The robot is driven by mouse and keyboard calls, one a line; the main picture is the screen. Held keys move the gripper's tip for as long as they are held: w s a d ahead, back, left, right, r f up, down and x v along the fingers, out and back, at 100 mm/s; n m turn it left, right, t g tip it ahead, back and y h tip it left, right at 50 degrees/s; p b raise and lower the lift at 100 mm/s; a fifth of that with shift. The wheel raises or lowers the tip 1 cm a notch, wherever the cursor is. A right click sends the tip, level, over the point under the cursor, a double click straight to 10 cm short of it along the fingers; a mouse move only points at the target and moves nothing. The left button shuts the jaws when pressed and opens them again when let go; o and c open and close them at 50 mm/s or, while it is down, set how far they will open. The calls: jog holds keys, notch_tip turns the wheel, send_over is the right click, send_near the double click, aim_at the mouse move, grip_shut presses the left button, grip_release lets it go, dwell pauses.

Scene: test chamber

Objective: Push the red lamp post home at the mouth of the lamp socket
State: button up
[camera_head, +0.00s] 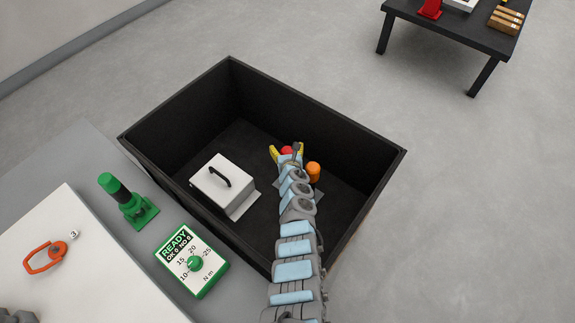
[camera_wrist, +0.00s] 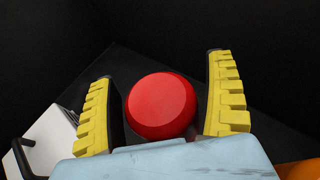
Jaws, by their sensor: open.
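The red lamp post (camera_head: 287,150) is inside the black bin; only a little of it shows past my arm in the head view. In the wrist view its round red top (camera_wrist: 161,106) is seen from above, between the two yellow fingers. My gripper (camera_head: 287,152) reaches down into the bin. In the wrist view my gripper (camera_wrist: 161,66) is open, with dark gaps between each finger and the red top. The lamp socket cannot be made out; how the post sits in it is hidden.
The black bin (camera_head: 330,112) has high walls. Inside, a white handled box (camera_head: 222,184) stands left and an orange cylinder (camera_head: 313,172) stands close right of my gripper. Outside are a green tool (camera_head: 128,200), a READY meter (camera_head: 191,262) and a far black table (camera_head: 455,32).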

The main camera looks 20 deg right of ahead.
grip_shut()
jog(key=shift+r, duration=0.1)
dwell(0.5)
